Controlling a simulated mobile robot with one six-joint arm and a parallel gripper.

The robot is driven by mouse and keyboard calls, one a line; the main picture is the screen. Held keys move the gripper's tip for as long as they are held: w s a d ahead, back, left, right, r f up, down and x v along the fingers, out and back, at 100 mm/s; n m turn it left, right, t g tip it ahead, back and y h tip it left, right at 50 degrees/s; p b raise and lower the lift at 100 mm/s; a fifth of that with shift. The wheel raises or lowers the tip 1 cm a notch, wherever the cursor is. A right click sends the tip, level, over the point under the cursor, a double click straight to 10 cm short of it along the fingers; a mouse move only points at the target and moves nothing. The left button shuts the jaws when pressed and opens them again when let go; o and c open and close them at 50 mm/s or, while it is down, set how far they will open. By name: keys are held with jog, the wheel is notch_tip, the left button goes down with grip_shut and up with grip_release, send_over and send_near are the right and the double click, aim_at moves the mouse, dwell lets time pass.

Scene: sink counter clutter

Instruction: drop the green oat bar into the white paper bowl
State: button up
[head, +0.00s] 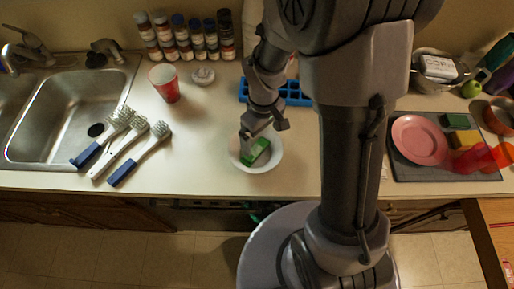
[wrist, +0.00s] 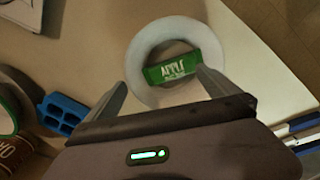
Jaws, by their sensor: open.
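The white paper bowl (head: 274,163) stands on the counter in the middle of the head view, near the front edge. It also shows in the wrist view (wrist: 146,42). The green oat bar (head: 261,147) lies in the bowl, slightly tilted. In the wrist view the bar (wrist: 172,68) shows white lettering that reads "APPLE". My gripper (head: 253,142) is right above the bowl. In the wrist view its fingers (wrist: 167,80) are spread, one near each end of the bar. The gripper is open, and part of the bowl's near side is hidden behind it.
A red cup (head: 165,83), several brushes (head: 128,145) and the sink (head: 70,110) are to the left. A blue tray (head: 293,94) is behind the bowl. A pink plate (head: 419,140) lies on a grey mat to the right. The counter left of the bowl is clear.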

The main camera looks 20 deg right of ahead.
notch_tip(320, 180, up, 17)
jog(key=p, duration=0.5)
jog(key=s+a+f+m+t+y+b, duration=0.1)
jog(key=s+a+m+t+b, duration=0.1)
jog(key=s+m+b, duration=0.3)
jog(key=s+a+f+m+t+y+b, duration=0.1)
jog(key=s+a+m+t+b, duration=0.1)
jog(key=s+b, duration=0.5)
jog(key=m+t+b, duration=0.1)
jog(key=m, duration=0.1)
jog(key=shift+s+m+t, duration=0.35)
jog(key=shift+m+t, duration=0.05)
jog(key=shift+d, duration=0.1)
